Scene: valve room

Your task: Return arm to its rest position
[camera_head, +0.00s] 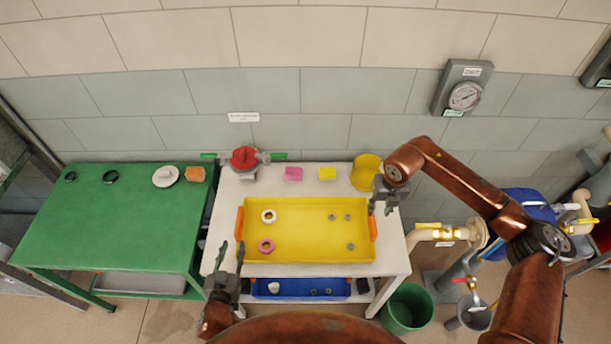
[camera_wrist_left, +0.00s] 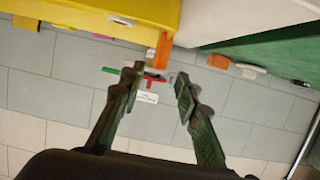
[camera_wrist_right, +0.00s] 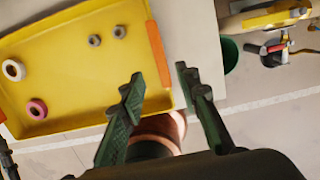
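My left gripper (camera_head: 230,252) is near the front left corner of the yellow tray (camera_head: 300,205), beside its left orange handle (camera_head: 240,222). In the left wrist view its two fingers (camera_wrist_left: 159,78) stand apart with nothing between them. My right gripper (camera_head: 379,206) is by the back right corner of the tray, close to the right orange handle (camera_head: 373,229). In the right wrist view its fingers (camera_wrist_right: 160,78) are also apart and empty, and the handle (camera_wrist_right: 158,53) shows beyond them. My right arm (camera_head: 470,185) reaches in from the right, bent at the elbow.
The tray sits on a white table (camera_head: 393,262), with a white ring (camera_head: 269,216), a pink ring (camera_head: 266,246) and several grey nuts inside. A red valve (camera_head: 244,157) and yellow container (camera_head: 366,172) stand behind. A green table (camera_head: 120,225) is left; pipes (camera_head: 450,233) are right.

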